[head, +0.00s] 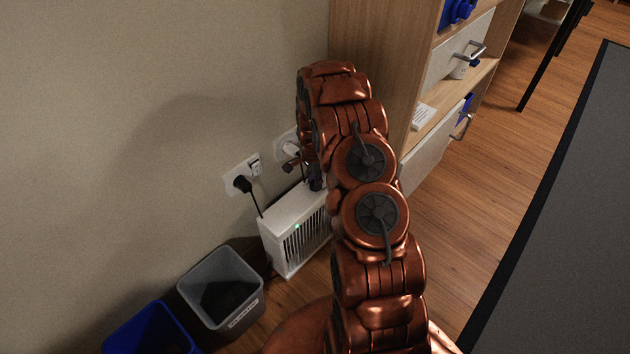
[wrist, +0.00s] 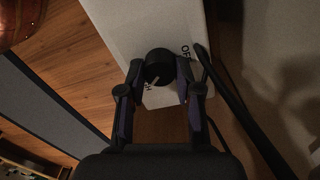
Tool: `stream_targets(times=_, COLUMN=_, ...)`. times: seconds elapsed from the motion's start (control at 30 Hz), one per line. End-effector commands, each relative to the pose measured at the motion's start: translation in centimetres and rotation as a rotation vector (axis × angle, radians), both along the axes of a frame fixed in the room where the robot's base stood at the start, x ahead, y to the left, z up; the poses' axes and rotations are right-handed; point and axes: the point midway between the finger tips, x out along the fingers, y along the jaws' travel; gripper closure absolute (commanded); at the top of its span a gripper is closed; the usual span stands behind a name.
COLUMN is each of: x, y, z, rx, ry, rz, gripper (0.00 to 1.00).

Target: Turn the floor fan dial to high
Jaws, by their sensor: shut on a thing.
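The floor fan (head: 296,229) is a white box standing on the floor against the wall, with a dark slatted front and a small green light. In the wrist view its white top (wrist: 128,30) bears a round black dial (wrist: 158,67) with a light pointer line. The letters "OF" show on one side of the dial, and another label is partly hidden by my gripper. My gripper (wrist: 155,80) is shut on the dial, one finger on each side. In the head view my arm hides the dial and most of my gripper (head: 314,184).
Wall sockets (head: 241,175) with a black plug and cord are behind the fan. A grey bin (head: 222,290) and a blue bin (head: 150,330) stand at lower left. A wooden cabinet (head: 376,50) with drawers is on the right. Wooden floor beyond it is open.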

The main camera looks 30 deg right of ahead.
Motion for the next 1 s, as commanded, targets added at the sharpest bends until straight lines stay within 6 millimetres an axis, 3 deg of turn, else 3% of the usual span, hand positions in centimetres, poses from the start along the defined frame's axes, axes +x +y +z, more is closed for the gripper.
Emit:
stream_targets(times=0.1, x=0.1, y=0.0, z=0.0, rx=0.000, ry=-0.003, rz=-0.001, gripper=1.00)
stream_targets(times=0.13, x=0.1, y=0.0, z=0.0, rx=0.000, ry=-0.003, rz=-0.001, gripper=0.64)
stream_targets(times=0.37, x=0.1, y=0.0, z=0.0, rx=0.000, ry=-0.002, rz=0.000, gripper=0.41)
stream_targets(times=0.77, x=0.1, y=0.0, z=0.3, rx=0.000, ry=-0.002, rz=0.000, gripper=0.41)
stream_targets(times=1.0, x=0.3, y=-0.1, z=2.3, rx=-0.002, ry=-0.005, rz=0.001, gripper=0.41)
